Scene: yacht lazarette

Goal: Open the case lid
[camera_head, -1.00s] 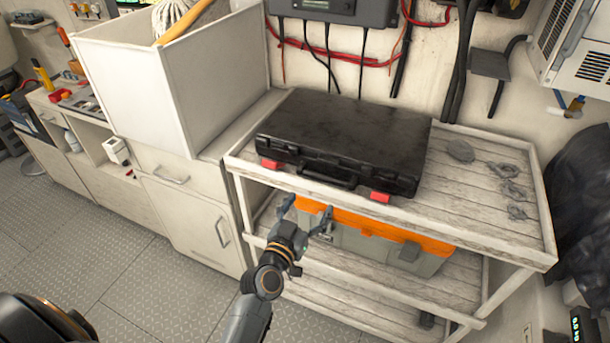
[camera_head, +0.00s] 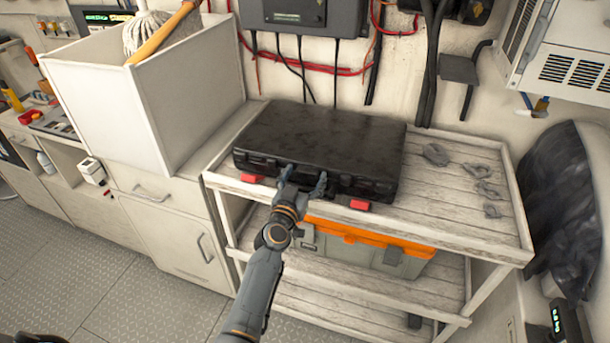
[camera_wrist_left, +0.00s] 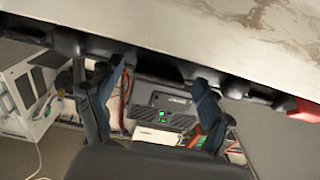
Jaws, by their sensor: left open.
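The black case (camera_head: 320,142) lies flat on the top shelf of a rack, its lid shut. Two red latches, a left one (camera_head: 251,178) and a right one (camera_head: 359,204), stick out low on its front edge. My left gripper (camera_head: 304,175) is open at the case's front edge, between the latches, over the handle area. Its fingers partly hide the handle. In the left wrist view the two spread fingers (camera_wrist_left: 150,80) are just by the dark case edge (camera_wrist_left: 165,62), with a red latch at the right. I cannot tell whether they touch it. My right gripper is not in view.
The wooden rack's top (camera_head: 455,212) is bare right of the case except for several small grey items (camera_head: 436,155). A grey toolbox with an orange lid (camera_head: 365,245) sits on the shelf below. A white open bin (camera_head: 120,110) stands to the left; cables hang behind.

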